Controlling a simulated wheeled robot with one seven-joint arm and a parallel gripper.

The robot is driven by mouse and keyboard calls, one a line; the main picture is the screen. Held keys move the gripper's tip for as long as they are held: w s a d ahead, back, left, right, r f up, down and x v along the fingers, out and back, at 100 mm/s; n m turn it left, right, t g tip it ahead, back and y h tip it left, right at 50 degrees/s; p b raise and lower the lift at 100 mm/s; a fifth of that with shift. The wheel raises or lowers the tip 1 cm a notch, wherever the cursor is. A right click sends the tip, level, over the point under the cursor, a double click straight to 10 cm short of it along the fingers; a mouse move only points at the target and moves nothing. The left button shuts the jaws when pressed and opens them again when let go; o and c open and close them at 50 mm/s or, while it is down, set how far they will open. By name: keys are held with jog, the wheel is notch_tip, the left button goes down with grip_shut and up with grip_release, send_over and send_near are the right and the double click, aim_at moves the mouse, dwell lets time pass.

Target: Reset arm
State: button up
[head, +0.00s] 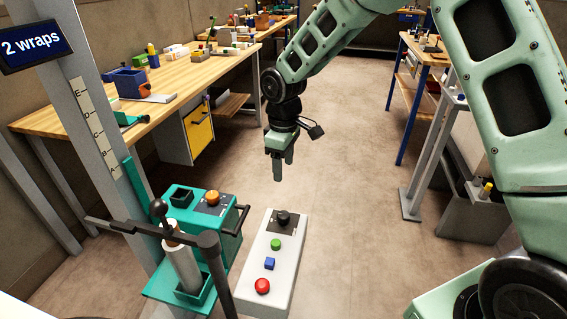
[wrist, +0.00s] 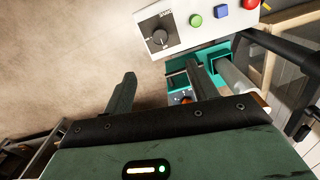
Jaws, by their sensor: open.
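My gripper (head: 283,165) hangs at the end of my green arm, fingers pointing down, above the floor in the middle of the head view. In the wrist view my gripper (wrist: 165,85) shows two fingers spread apart with nothing between them. It is apart from the white control box (head: 270,262), which lies below and in front of it. The box carries a black knob, a green button, a blue square button and a red button; it also shows at the top of the wrist view (wrist: 180,42).
A teal machine (head: 225,238) with an orange knob and a lever stands left of the box, by a grey post with a "2 wraps" sign (head: 35,45). A cluttered wooden workbench (head: 190,80) runs along the left. Another bench is at right. The floor between is clear.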

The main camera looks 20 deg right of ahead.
jog(key=s+a+r, duration=0.3)
jog(key=s, duration=0.4)
jog(key=s+a+r+m, duration=0.1)
jog(key=s+a+r, duration=0.15)
jog(key=s, duration=0.55)
jog(key=s+a+r, duration=0.3)
jog(key=s+r, duration=0.1)
jog(key=s, duration=0.3)
jog(key=s+d+m, duration=0.1)
jog(key=s+d, duration=0.1)
jog(key=s, duration=0.8)
jog(key=shift+s+y+p, duration=0.15)
jog(key=shift+y+p, duration=0.15)
